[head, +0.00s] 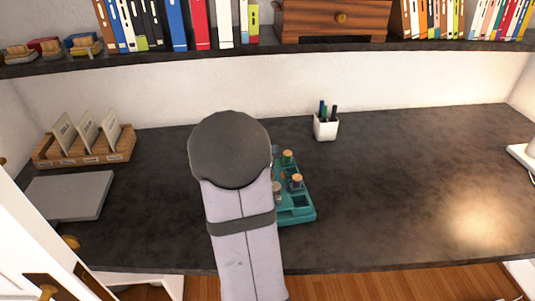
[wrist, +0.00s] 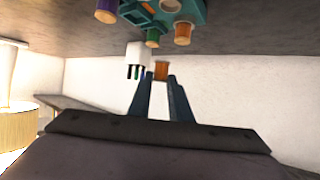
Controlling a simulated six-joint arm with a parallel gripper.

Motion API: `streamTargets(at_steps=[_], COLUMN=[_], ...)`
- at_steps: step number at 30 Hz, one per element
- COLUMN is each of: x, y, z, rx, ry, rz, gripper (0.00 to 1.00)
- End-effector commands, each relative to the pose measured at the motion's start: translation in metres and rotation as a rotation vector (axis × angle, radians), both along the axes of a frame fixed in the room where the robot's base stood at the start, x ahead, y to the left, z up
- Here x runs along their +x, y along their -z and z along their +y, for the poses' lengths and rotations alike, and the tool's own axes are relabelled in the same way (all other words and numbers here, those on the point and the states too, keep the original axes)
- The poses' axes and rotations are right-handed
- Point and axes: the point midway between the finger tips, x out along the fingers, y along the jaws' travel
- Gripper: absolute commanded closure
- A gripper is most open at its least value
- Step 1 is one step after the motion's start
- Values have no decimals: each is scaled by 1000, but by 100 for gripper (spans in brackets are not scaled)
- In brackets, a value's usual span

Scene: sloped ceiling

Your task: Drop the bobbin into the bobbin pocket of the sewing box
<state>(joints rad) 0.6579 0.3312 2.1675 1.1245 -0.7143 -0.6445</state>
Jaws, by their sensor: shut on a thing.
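In the wrist view, which shows the scene upside down, my gripper (wrist: 160,77) is shut on a small orange-brown bobbin (wrist: 161,70) held between its fingertips. The teal sewing box (head: 300,214) stands on the dark desk, partly hidden by my arm in the head view. It has square pockets, with spools standing in some of them. The box also shows at the top edge of the wrist view (wrist: 195,14), apart from the held bobbin. My gripper and the bobbin are hidden behind my arm in the head view.
A white pen cup (head: 326,127) stands behind the box. A wooden card rack (head: 84,150) and a grey flat slab (head: 68,195) are at the left. A shelf of books (head: 200,47) runs above the desk. The desk's right side is mostly clear.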

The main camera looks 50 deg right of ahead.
Motion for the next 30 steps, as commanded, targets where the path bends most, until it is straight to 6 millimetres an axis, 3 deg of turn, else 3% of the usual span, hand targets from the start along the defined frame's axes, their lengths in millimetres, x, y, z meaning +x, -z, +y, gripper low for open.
streamTargets(at_steps=[11,17,30], x=[0,2,-3], y=[-2,-16,-20], z=[0,2,18], rx=[0,0,5], ry=[0,-5,22], rz=[0,1,7], gripper=[100,100,100])
